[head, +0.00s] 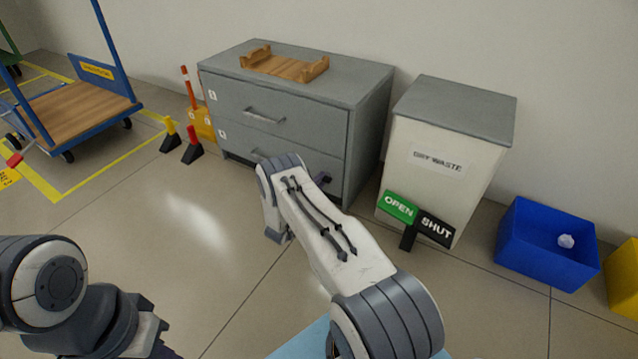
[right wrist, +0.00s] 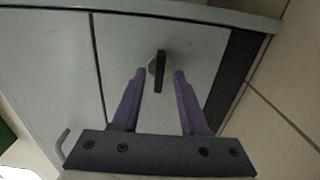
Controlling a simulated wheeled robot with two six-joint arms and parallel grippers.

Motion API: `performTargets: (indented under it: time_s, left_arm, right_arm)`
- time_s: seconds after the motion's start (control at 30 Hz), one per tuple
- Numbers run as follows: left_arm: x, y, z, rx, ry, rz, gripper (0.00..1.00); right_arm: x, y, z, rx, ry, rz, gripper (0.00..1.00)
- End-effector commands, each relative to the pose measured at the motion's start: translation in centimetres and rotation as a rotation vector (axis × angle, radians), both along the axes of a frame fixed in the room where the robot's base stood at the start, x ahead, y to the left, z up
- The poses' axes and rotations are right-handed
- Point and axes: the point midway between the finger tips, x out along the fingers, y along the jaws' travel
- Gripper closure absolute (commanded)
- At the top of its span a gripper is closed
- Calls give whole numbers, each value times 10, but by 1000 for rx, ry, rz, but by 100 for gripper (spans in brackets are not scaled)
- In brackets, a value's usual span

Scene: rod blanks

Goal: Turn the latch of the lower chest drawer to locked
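The grey chest (head: 290,120) has two stacked drawers. The lower drawer (head: 235,140) is partly hidden behind my right arm in the head view. In the right wrist view its front (right wrist: 118,48) carries the latch (right wrist: 159,80), a black bar on a round base. The bar lies roughly parallel to the seam between the drawers. In the head view only a bit of the right gripper (head: 322,179) shows. My left gripper (head: 152,343) is partly cut off at the bottom left.
A wooden cradle (head: 285,66) lies on the chest. The waste bin (head: 440,150) stands to its right, with an OPEN/SHUT sign (head: 417,219) in front. A blue box (head: 545,245) is further right. A blue trolley (head: 75,110) stands at left.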

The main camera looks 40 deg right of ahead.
Motion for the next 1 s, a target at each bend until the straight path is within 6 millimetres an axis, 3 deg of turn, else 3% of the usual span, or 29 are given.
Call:
performTargets:
  time_s: [0.27,0.7,1.0]
  left_arm:
    - [0,0,7,0,0,0,100]
    - [0,0,48,0,0,0,100]
    - [0,0,53,0,0,0,100]
  right_arm:
    - [-2,8,2,1,-1,3,56]
    - [-33,81,3,0,2,4,56]
    - [-40,97,0,-1,-1,0,56]
